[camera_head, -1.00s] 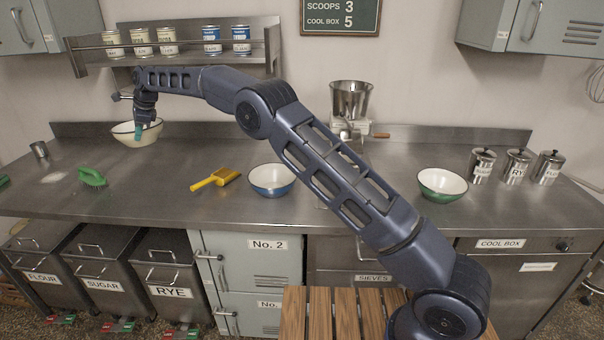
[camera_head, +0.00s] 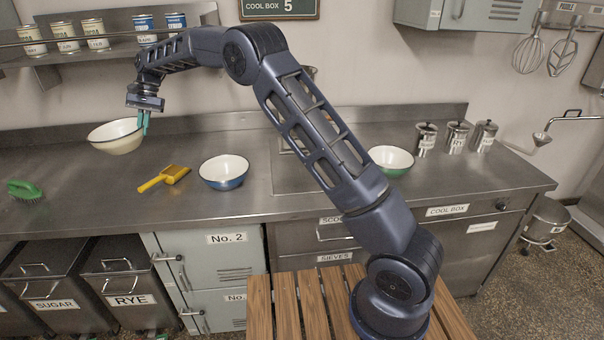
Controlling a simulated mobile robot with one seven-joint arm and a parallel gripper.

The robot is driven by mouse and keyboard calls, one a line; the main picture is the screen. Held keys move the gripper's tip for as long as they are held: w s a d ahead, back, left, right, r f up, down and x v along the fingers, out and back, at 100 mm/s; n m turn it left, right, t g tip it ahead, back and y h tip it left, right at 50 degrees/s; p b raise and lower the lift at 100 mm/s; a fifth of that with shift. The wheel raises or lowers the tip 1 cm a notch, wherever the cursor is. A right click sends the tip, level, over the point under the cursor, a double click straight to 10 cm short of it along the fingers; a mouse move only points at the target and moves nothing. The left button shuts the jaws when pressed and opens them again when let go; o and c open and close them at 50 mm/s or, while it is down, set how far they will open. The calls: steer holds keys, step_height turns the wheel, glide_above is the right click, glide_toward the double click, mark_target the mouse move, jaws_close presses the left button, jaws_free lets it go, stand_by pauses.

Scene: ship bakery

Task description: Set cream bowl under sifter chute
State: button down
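The cream bowl (camera_head: 114,141) is at the back left of the counter, tilted with its left side lower. My gripper (camera_head: 143,126) has its teal fingers at the bowl's right rim and appears shut on it. The bowl looks held just above the counter, though the gap is hard to judge. The machine with a steel hopper (camera_head: 309,72) on the counter is almost wholly hidden behind my arm, and its chute cannot be seen.
A blue bowl (camera_head: 223,184), a yellow scoop (camera_head: 164,179) and a green brush (camera_head: 24,190) lie on the counter (camera_head: 85,205). A green bowl (camera_head: 391,161) is partly behind my arm. Lidded canisters (camera_head: 457,137) stand at the right. A shelf with tins (camera_head: 97,36) hangs above the cream bowl.

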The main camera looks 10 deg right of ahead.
steer(key=d+f+n, duration=0.1)
steer(key=d+f, duration=0.2)
steer(key=d, duration=1.7)
steer(key=d+f+n, duration=0.1)
steer(key=d+f, duration=0.3)
steer(key=d, duration=1.6)
steer(key=s+d+f+m+t+y, duration=0.1)
steer(key=s+d+f+m, duration=0.25)
steer(key=s+d, duration=0.55)
steer(key=s+d+f+m+y, duration=0.15)
steer(key=s+d+f, duration=0.4)
steer(key=d, duration=0.85)
steer(key=shift+m+h, duration=0.25)
steer(key=shift+m, duration=0.05)
steer(key=shift+w+a+f, duration=0.1)
steer(key=shift+w+f, duration=0.35)
steer(key=shift+w, duration=2.45)
steer(key=shift+w+a+f, duration=0.1)
steer(key=shift+w+f, duration=0.4)
steer(key=shift+w, duration=2.35)
steer(key=shift+w+f, duration=0.45)
steer(key=shift+w, duration=2.45)
